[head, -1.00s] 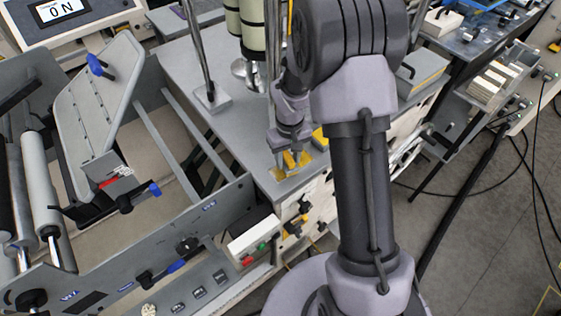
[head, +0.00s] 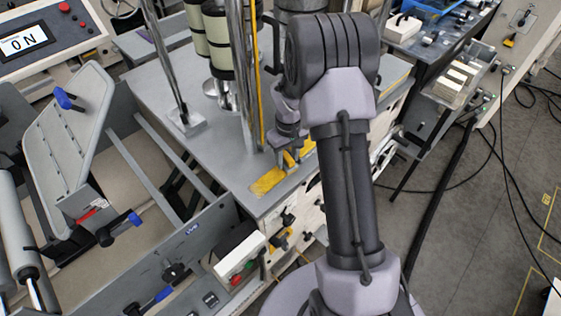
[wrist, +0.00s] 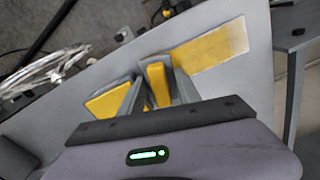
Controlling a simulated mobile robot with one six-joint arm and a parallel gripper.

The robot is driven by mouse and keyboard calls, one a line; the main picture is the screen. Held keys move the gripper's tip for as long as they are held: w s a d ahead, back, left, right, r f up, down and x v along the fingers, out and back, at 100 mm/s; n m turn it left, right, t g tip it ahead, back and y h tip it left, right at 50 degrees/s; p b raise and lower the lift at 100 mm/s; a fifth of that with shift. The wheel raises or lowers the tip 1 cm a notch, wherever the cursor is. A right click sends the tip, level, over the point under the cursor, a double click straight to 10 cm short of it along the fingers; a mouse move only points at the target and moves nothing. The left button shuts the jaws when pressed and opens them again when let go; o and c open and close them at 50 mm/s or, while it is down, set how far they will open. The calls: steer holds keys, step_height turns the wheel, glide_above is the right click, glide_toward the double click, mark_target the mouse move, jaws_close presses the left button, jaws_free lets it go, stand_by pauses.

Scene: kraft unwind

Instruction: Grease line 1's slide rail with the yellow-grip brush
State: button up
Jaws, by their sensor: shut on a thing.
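My gripper (wrist: 152,92) is shut on a yellow block-like piece (wrist: 158,84), which looks like the grip of the yellow-grip brush. The bristles are hidden. In the head view my gripper (head: 288,157) is low over the front corner of the grey machine table (head: 238,172), beside a flat yellow patch (head: 268,181). The patch also shows in the wrist view (wrist: 212,47). Two long grey bars (head: 147,165) run across the open frame at left; I cannot tell which part is line 1's slide rail.
A second yellow piece (wrist: 108,103) lies on the table close to my gripper. Chrome posts (head: 244,85) and cream rollers (head: 218,45) stand behind it. A frame with blue-handled knobs (head: 65,98) is at left. Open floor (head: 455,225) lies at right, with black cables.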

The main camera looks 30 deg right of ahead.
steer(key=shift+s+a+f+b, duration=0.1)
steer(key=shift+s+a+b, duration=0.15)
steer(key=shift+a, duration=0.5)
steer(key=shift+s+a+b, duration=0.2)
steer(key=shift+a+b, duration=0.05)
steer(key=shift+a, duration=0.45)
steer(key=shift+s+a+r+b, duration=0.1)
steer(key=shift+s+a+b, duration=0.2)
steer(key=shift+a, duration=0.85)
steer(key=shift+s+a+r+b, duration=0.1)
steer(key=shift+s+a, duration=0.3)
steer(key=shift+a, duration=0.7)
steer(key=shift+s+a+f+b, duration=0.1)
steer(key=shift+s+a+b, duration=0.15)
steer(key=shift+a, duration=0.5)
steer(key=shift+s+a+f+b, duration=0.1)
steer(key=shift+s+a+b, duration=0.15)
steer(key=shift+a, duration=0.5)
steer(key=shift+s+a+r+b, duration=0.1)
steer(key=shift+s+a+b, duration=0.2)
steer(key=shift+a, duration=0.7)
steer(key=shift+s+a+b, duration=0.1)
steer(key=shift+s+a, duration=0.25)
steer(key=shift+a, duration=0.6)
steer(key=shift+d+r, duration=0.1)
step_height(320, 180, up, 6)
steer(key=p, duration=0.4)
steer(key=shift+p, duration=0.3)
